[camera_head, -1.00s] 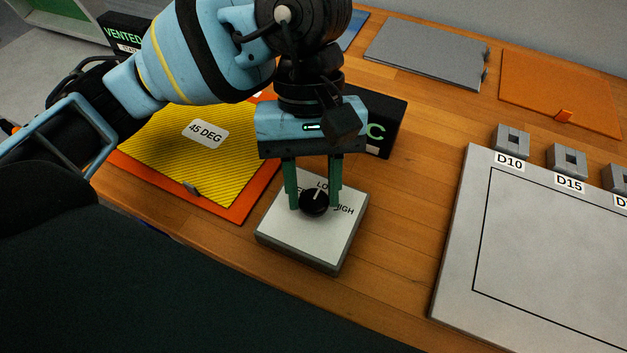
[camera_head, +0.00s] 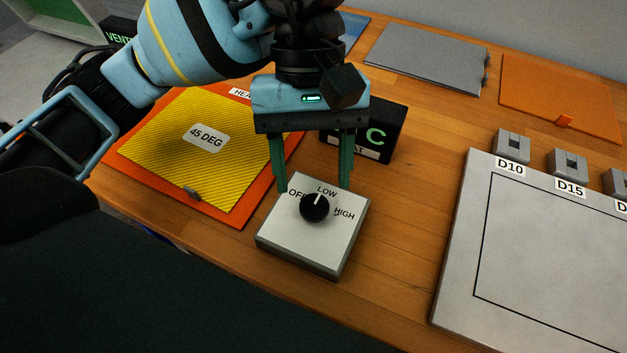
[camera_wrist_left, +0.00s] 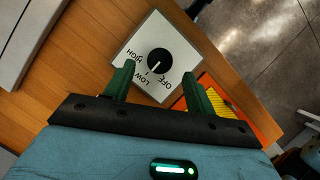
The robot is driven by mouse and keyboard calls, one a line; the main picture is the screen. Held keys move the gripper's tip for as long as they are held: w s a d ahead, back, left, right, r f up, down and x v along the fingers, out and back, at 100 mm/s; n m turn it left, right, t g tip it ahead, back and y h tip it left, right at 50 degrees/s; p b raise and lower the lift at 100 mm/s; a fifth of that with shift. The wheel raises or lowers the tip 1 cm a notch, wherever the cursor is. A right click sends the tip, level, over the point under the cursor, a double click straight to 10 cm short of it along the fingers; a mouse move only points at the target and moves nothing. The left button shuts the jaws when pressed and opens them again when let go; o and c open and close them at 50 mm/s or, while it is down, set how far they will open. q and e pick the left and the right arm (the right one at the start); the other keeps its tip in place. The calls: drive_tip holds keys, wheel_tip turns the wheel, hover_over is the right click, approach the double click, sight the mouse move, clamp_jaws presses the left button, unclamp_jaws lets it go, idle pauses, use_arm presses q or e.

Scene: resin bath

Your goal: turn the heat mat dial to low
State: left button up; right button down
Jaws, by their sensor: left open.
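The dial is a round black knob (camera_head: 314,207) with a white pointer line, on a white-topped control box (camera_head: 318,245) marked OFF, LOW and HIGH. The pointer points toward the LOW mark, and it does so in the wrist view of the knob (camera_wrist_left: 160,61) too. My left gripper (camera_head: 313,188) is open, its green fingers spread wide and empty, behind and apart from the knob. The open fingers (camera_wrist_left: 158,76) also show in the wrist view, clear of the knob. The heat mat (camera_head: 180,145), orange with a yellow hatched area labelled 45 DEG, lies left of the box. My right gripper is not in view.
A black display (camera_head: 385,135) showing a green C stands behind the box, partly hidden by my gripper. A grey board (camera_head: 455,240) with blocks labelled D10 and D15 lies to the right. Grey (camera_head: 425,55) and orange (camera_head: 565,90) panels lie at the back. Bare wood separates box and board.

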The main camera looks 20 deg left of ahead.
use_arm(q)
drive_tip(key=shift+v, duration=2.25)
drive_tip(key=shift+s+f, duration=0.1)
